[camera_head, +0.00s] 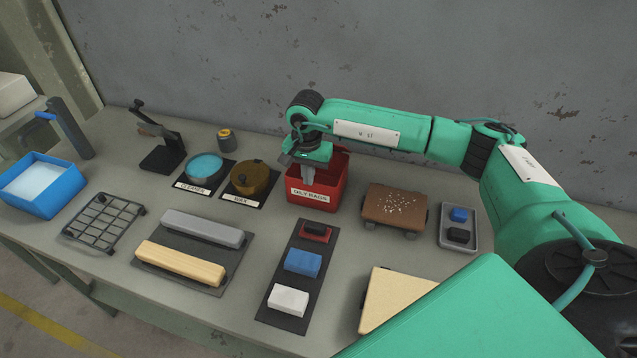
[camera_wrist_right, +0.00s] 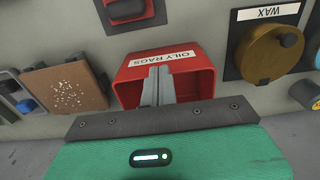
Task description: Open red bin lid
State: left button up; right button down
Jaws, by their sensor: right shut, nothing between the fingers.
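The red bin (camera_head: 322,197) labelled OILY RAGS stands on the workbench in the middle of the head view. A red panel rises at its back, looking like the lid tilted up, but my gripper hides much of it. In the right wrist view the red bin (camera_wrist_right: 190,63) shows an open top with a dark red inside. My right gripper (camera_head: 308,178) points down over the bin's opening, fingers shut and empty. Its fingers show in the wrist view (camera_wrist_right: 157,72) in front of the bin's opening. I cannot tell whether they touch it. My left gripper is not in view.
A wax tin (camera_head: 250,177) and a blue-topped tin (camera_head: 206,167) stand left of the bin. A brown board (camera_head: 394,208) and a grey tray (camera_head: 459,236) lie to its right. Coloured blocks on a dark mat (camera_head: 284,318) lie in front. The wall is close behind.

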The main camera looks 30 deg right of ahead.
jog(key=shift+w+d+b, duration=1.4)
jog(key=shift+w+d, duration=0.5)
jog(key=shift+d, duration=0.2)
jog(key=shift+w+d+b, duration=1.35)
jog(key=shift+w+d, duration=0.55)
jog(key=shift+d, duration=0.2)
jog(key=shift+s+a+r+p, duration=0.35)
jog(key=shift+r+p, duration=0.3)
jog(key=shift+r, duration=0.55)
jog(key=shift+s+a+r+p, duration=0.35)
jog(key=shift+r+p, duration=0.35)
jog(key=shift+r, duration=0.5)
jog(key=shift+s+a+r+p, duration=0.35)
jog(key=shift+r+p, duration=0.3)
jog(key=shift+r, duration=0.55)
jog(key=shift+f, duration=0.1)
